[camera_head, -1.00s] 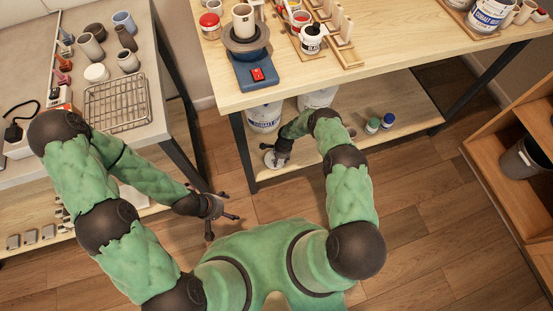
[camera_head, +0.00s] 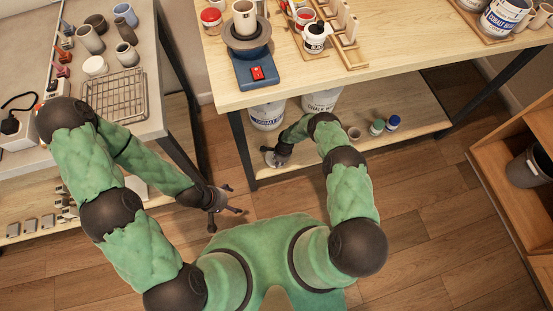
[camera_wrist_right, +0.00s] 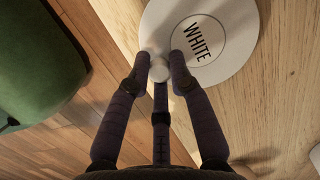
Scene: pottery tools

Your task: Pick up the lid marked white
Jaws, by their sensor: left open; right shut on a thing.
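The white lid (camera_wrist_right: 232,52) is a round disc with a raised middle that reads "WHITE" in the right wrist view. It is over the edge of the lower wooden shelf; I cannot tell whether it touches the shelf. My right gripper (camera_wrist_right: 160,68) is shut on the lid's small round knob. In the head view the lid (camera_head: 270,149) shows only in part, beside my right gripper (camera_head: 272,158) at the shelf's left front corner. My left gripper (camera_head: 226,199) is open and empty above the floor, between the two tables.
Two buckets, one cobalt blue (camera_head: 266,117) and one chalk white (camera_head: 321,101), stand on the lower shelf (camera_head: 425,115) behind my right arm. The tabletop (camera_head: 400,55) is above. A dark table leg (camera_head: 240,146) is close to my right gripper.

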